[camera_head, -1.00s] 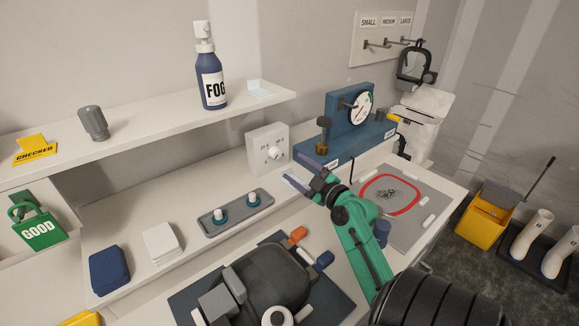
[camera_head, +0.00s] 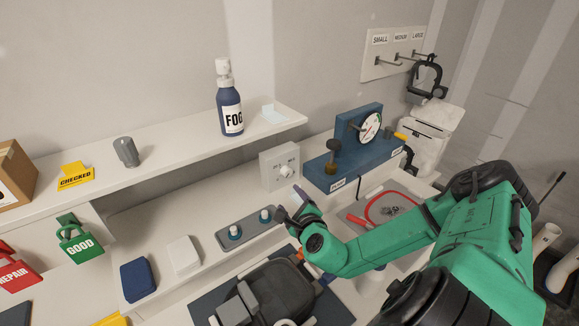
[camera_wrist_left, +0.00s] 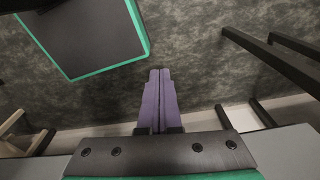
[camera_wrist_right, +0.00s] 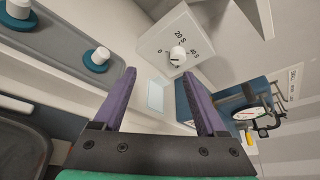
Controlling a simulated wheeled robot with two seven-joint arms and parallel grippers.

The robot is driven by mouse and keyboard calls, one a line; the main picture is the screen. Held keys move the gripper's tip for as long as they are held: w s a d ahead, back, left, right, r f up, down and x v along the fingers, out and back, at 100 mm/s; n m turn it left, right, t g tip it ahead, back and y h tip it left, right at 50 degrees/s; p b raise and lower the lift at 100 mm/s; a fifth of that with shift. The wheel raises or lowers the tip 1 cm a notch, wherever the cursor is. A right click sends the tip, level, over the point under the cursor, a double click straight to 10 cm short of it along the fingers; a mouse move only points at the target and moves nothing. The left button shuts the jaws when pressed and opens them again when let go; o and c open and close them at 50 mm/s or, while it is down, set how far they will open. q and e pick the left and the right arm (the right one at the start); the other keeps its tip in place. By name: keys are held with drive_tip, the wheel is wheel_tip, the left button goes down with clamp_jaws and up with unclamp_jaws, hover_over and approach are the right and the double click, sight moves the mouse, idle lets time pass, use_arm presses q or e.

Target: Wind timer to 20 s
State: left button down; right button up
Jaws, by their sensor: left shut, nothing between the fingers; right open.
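The timer (camera_head: 280,166) is a white box with a round white knob, standing at the back of the bench against the wall. In the right wrist view the timer (camera_wrist_right: 168,38) shows its knob (camera_wrist_right: 177,55) with marks 0, 20 S and 40 S around it. The knob's pointer is too small to read surely. My right gripper (camera_head: 290,205) is open and empty in front of the timer, with the knob beyond its fingertips and apart from them. In its wrist view the right gripper (camera_wrist_right: 162,90) frames the space below the knob. My left gripper (camera_wrist_left: 160,85) is shut and empty, above the dark floor.
A grey tray (camera_head: 251,229) with two blue-collared knobs lies left of my right gripper. A blue gauge stand (camera_head: 335,168) is right of the timer. A shelf (camera_head: 190,146) with a FOG bottle (camera_head: 229,105) runs above. A dark mask (camera_head: 275,290) lies in front.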

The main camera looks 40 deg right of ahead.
sight(288, 173)
drive_tip(key=s+d+r+n, duration=0.2)
drive_tip(key=s+d, duration=0.1)
drive_tip(key=shift+t+h, duration=0.3)
drive_tip(key=p+x, duration=0.1)
drive_tip(key=x, duration=0.3)
drive_tip(key=p+x, duration=0.1)
drive_tip(key=x, duration=0.9)
drive_tip(key=shift+w+a+f+p, duration=0.1)
drive_tip(key=shift+a+f+p, duration=0.05)
drive_tip(key=shift+f+p, duration=0.25)
drive_tip(key=shift+w+f, duration=0.15)
drive_tip(key=shift+w, duration=0.2)
use_arm(q)
wheel_tip(288, 173, up, 3)
drive_tip(key=shift+r, duration=0.2)
use_arm(e)
clamp_jaws()
